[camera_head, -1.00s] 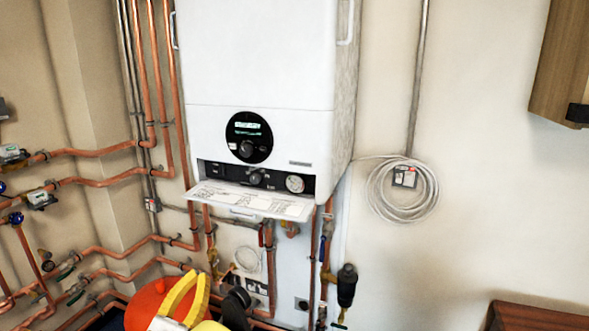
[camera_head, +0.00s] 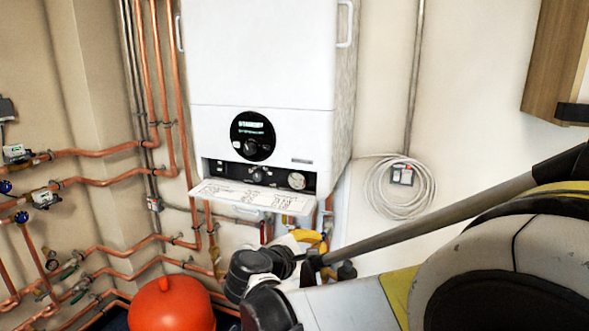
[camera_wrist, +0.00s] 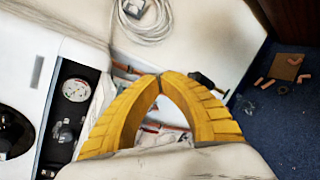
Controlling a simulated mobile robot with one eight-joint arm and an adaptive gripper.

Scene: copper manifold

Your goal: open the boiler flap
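The white boiler (camera_head: 262,60) hangs on the wall in the head view. Its flap (camera_head: 252,196) is folded down and juts out below the control panel (camera_head: 255,176), showing printed diagrams on its inner face. The round display (camera_head: 252,136) is above the panel. My gripper (camera_head: 318,240) is just below and to the right of the flap, mostly hidden behind my arm. In the wrist view the yellow fingers of my gripper (camera_wrist: 160,78) meet at the tips with nothing between them. The gauge (camera_wrist: 76,90) and panel show to their left.
A red tank (camera_head: 172,306) stands below left of the boiler. Copper pipes (camera_head: 110,180) run along the left wall. A coiled cable (camera_head: 400,190) hangs at the right. A wooden cabinet (camera_head: 556,60) is at upper right.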

